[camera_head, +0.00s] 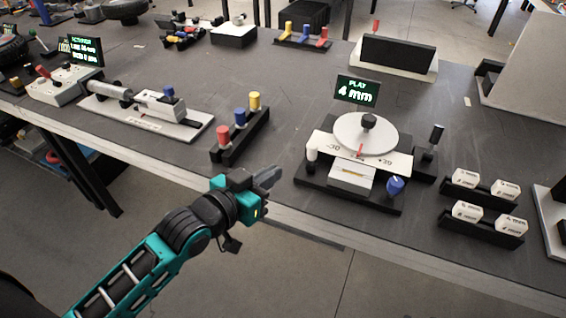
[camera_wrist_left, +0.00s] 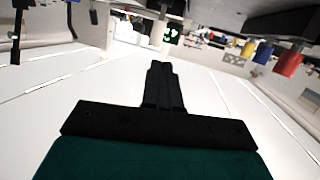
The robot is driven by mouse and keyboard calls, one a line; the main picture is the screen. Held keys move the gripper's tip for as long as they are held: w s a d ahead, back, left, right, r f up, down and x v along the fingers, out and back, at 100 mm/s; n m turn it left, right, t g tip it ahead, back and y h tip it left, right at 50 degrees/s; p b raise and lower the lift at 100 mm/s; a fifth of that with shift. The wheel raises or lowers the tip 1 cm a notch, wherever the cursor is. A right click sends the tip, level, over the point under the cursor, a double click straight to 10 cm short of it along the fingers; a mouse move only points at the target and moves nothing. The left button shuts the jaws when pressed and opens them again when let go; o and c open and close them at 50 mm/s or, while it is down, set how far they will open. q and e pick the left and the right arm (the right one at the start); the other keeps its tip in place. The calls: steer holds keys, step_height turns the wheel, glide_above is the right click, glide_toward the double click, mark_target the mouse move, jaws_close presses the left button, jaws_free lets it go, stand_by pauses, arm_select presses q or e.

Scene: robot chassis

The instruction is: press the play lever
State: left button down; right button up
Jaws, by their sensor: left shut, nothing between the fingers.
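A rack with red, blue and yellow pegs (camera_head: 239,130) stands left of the station. Two dark holders with white blocks (camera_head: 482,222) lie to its right. A linear slide device (camera_head: 150,115) is at the left. Bare table lies between the peg rack and the station.

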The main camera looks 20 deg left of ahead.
arm_select(q)
steer(key=shift+v, duration=0.85)
steer(key=s+f+g+y, duration=0.1)
steer(key=s+f+g, duration=0.1)
steer(key=s+f, duration=0.3)
steer(key=s+f+g+y, duration=0.1)
steer(key=s+f, duration=0.4)
steer(key=f, duration=0.7)
steer(key=shift+d+g+y, duration=0.4)
steer(key=shift+g, duration=0.1)
steer(key=shift+f, duration=0.15)
stand_by(1.1)
